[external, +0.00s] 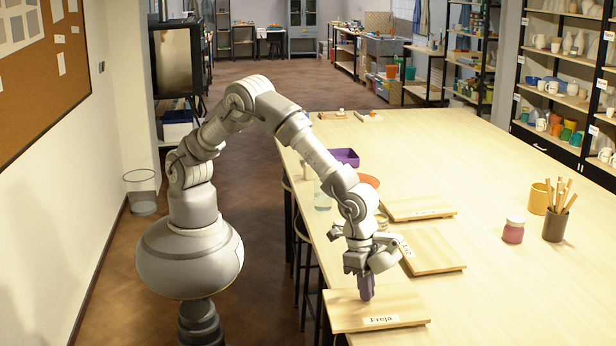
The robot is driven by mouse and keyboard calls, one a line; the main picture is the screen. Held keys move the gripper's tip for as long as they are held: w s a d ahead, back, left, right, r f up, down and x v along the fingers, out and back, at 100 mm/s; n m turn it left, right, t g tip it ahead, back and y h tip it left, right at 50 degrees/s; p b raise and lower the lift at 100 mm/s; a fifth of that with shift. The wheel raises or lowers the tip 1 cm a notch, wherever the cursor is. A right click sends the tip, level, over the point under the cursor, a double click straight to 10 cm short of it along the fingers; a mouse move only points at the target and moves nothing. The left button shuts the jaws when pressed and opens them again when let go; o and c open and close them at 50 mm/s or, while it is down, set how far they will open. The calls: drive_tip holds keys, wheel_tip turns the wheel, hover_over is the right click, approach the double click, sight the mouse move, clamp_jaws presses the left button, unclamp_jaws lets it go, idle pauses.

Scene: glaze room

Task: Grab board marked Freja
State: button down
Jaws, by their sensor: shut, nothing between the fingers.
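The board marked Freja (400,307) is a flat light wood board with a white name label on its front edge. It lies at the near left edge of the table. My gripper (367,297) points down over the left part of this board, fingers shut and empty. Its fingertips are at or just above the board's top; I cannot tell whether they touch. Two similar boards lie farther back: a middle board (437,252) with a label partly hidden by my arm, and a far board (418,208).
A pink jar (513,230), a brown cup of wooden tools (554,226) and a yellow mug (538,200) stand to the right. A purple tray (345,157) and an orange dish (369,180) are behind my arm. The table's right side is mostly clear.

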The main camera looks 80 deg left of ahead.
drive_tip(key=c, duration=1.7)
unclamp_jaws()
drive_tip(key=s+a+p, duration=0.1)
drive_tip(key=s+a, duration=0.3)
drive_tip(key=s+a+p, duration=0.1)
drive_tip(key=s+a, duration=0.2)
drive_tip(key=a, duration=0.1)
drive_tip(key=shift+s+r, duration=0.2)
drive_tip(key=shift+s, duration=0.2)
drive_tip(key=o, duration=0.6)
drive_tip(key=shift+s+a, duration=0.2)
drive_tip(key=s+a+f+m+y+b, duration=0.1)
drive_tip(key=s+a+f+m+y, duration=0.25)
drive_tip(key=s+f+m, duration=0.55)
drive_tip(key=n+t+h+b, duration=0.35)
drive_tip(key=n+t, duration=1.35)
drive_tip(key=n, duration=1.8)
approach(327, 309)
drive_tip(key=shift+w+d, duration=0.1)
drive_tip(key=shift+w, duration=2.15)
drive_tip(key=shift+w+d, duration=0.15)
drive_tip(key=shift+w, duration=2.15)
